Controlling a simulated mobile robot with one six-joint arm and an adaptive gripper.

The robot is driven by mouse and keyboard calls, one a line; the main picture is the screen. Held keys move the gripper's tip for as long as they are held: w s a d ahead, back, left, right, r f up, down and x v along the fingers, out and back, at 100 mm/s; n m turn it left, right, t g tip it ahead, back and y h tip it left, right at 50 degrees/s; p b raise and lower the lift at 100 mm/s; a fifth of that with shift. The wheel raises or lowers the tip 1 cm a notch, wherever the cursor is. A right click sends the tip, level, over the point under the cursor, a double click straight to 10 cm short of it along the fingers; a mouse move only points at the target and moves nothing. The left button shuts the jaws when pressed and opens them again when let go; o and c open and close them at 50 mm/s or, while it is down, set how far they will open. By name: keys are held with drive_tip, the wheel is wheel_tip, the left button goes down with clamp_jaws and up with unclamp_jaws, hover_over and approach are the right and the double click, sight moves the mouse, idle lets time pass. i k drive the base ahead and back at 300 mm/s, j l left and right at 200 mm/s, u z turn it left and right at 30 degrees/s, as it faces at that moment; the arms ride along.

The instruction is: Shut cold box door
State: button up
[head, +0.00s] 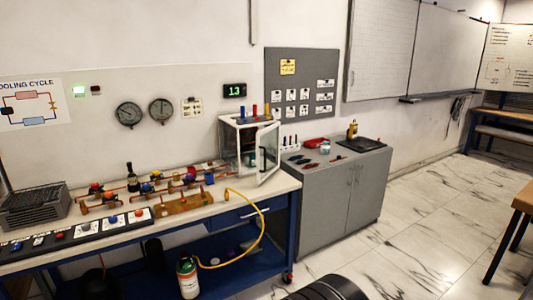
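The cold box (231,134) is a small white cabinet at the right end of the workbench. Its door (268,153), a white frame with a clear pane, stands open, swung out toward the front right. Part of the dark interior shows through the opening, with a small green item inside that is too small to make out. Red, blue and yellow-orange upright pieces stand on the box's top. My gripper is not in view.
The workbench (225,205) carries valves, pipes and a control panel (85,232). A grey cabinet (340,200) with tools on top stands right of the door. A yellow hose (262,228) hangs at the bench front to a gas bottle (187,278). Marble floor (420,240) is clear at right.

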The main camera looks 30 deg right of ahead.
sight(259, 181)
drive_tip(key=i+l, duration=1.95)
drive_tip(key=i+l+z, duration=0.05)
drive_tip(key=i, duration=0.05)
